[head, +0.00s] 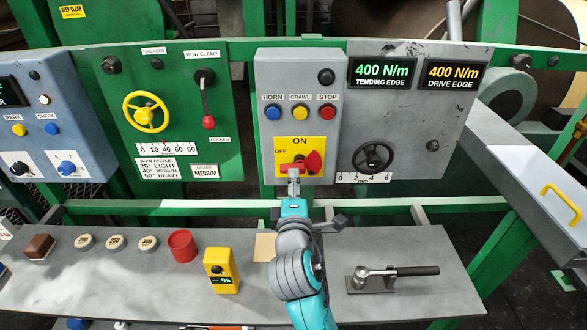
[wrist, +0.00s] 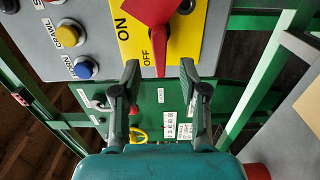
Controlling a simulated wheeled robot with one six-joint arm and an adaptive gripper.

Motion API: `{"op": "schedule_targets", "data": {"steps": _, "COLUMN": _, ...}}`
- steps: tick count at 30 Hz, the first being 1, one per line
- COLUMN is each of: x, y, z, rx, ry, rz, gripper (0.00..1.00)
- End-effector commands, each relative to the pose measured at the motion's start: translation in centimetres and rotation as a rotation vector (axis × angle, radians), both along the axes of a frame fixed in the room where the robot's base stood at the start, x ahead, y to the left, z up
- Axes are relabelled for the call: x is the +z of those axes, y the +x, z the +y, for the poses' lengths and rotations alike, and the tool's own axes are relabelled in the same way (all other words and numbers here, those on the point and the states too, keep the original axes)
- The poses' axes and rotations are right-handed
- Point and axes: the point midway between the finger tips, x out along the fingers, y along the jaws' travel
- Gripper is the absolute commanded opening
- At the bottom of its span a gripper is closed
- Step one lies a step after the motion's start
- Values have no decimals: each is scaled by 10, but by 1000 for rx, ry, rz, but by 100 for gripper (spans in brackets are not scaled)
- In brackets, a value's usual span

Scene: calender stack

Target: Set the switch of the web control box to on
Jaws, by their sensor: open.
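The web control box (head: 263,135) is a grey panel with a yellow ON/OFF plate (head: 283,145) low on its face. A red switch handle (head: 313,160) is mounted on the plate. Its narrow end points left in the head view, at the OFF side, with ON above. In the wrist view the red handle (wrist: 157,35) points down beside the OFF lettering. My gripper (head: 294,178) is just in front of the switch. In the wrist view my gripper (wrist: 160,70) is open, with the handle's narrow end between the fingertips in the picture. Contact cannot be told.
Blue, yellow and red buttons (head: 300,112) sit above the plate. A black handwheel (head: 373,157) is to the right. A green panel with a yellow wheel (head: 146,111) is to the left. Below, a grey bench (head: 120,280) carries a yellow device (head: 221,270) and a clamp lever (head: 390,273).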

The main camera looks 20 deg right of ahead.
Motion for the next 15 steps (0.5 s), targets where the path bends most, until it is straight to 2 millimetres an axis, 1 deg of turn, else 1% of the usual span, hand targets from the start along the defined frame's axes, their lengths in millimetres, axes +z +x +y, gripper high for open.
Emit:
{"op": "schedule_targets", "data": {"steps": 1, "x": 1, "y": 10, "z": -5, "rx": -3, "ry": 0, "rz": -1, "gripper": 43}}
{"op": "schedule_targets", "data": {"steps": 6, "x": 1, "y": 36, "z": -13, "rx": -2, "ry": 1, "rz": -1, "gripper": 43}}
{"op": "schedule_targets", "data": {"steps": 10, "x": 0, "y": 49, "z": -16, "rx": -1, "ry": 2, "rz": -1, "gripper": 43}}
{"op": "schedule_targets", "data": {"steps": 15, "x": 0, "y": 57, "z": -19, "rx": 0, "ry": 1, "rz": 0, "gripper": 43}}
